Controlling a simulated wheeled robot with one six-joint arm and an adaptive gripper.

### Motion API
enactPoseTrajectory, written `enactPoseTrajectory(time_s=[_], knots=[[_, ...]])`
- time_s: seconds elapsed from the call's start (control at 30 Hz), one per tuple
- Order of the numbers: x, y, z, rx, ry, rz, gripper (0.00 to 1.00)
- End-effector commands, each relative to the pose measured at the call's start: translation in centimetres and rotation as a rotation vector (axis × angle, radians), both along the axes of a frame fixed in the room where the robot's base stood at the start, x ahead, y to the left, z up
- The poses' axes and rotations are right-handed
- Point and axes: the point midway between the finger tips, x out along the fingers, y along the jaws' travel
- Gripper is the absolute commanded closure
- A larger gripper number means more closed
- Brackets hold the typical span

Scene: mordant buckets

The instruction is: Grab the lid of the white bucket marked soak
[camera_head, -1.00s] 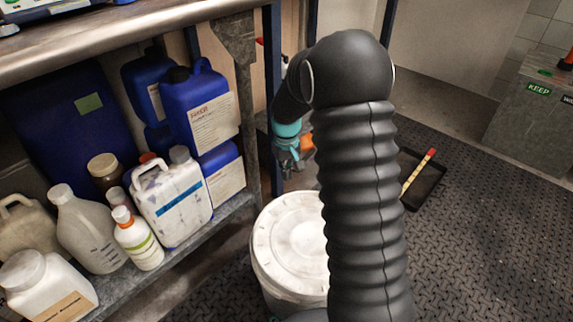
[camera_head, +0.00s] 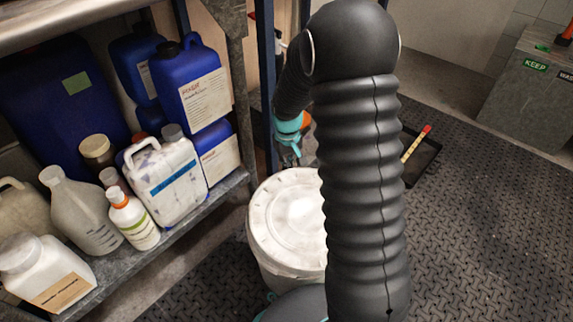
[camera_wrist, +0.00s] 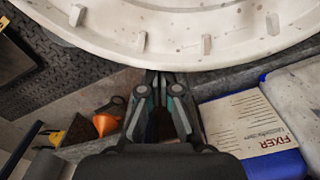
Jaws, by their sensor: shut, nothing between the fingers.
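A white bucket (camera_head: 280,273) with a round, stained white lid (camera_head: 288,215) stands on the floor at the centre of the head view. The lid looks seated; my arm hides its right side, and no "soak" mark is readable. My gripper (camera_head: 290,158) is beyond the far side of the lid in the head view, partly hidden by my arm. In the wrist view the lid's rim (camera_wrist: 180,50), with small tabs, arcs across the top. My gripper (camera_wrist: 162,76) has its fingers together just under that rim, holding nothing; whether they touch it I cannot tell.
A metal shelf (camera_head: 205,205) at left holds blue jugs (camera_head: 190,85) and several white bottles, close to the bucket. A black tray (camera_head: 418,160) with a yellow stick lies on the floor at right. A grey bin (camera_head: 520,95) labelled KEEP stands farther right. The floor at lower right is clear.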

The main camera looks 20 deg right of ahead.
Motion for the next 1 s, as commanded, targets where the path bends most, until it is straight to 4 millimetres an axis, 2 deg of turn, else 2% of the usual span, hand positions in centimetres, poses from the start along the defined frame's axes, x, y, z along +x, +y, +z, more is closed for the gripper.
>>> enactPoseTrajectory(time_s=[0.2,0.63,0.77,1.0], knots=[[-2.2,-0.4,0.0,0.000,0.001,0.000,1.00],[-2.1,-0.4,0.5,-0.001,-0.002,0.000,1.00],[-2.1,-0.4,2.1,0.000,-0.004,0.000,1.00],[-2.1,-0.4,6.9,0.000,-0.004,0.000,1.00]])
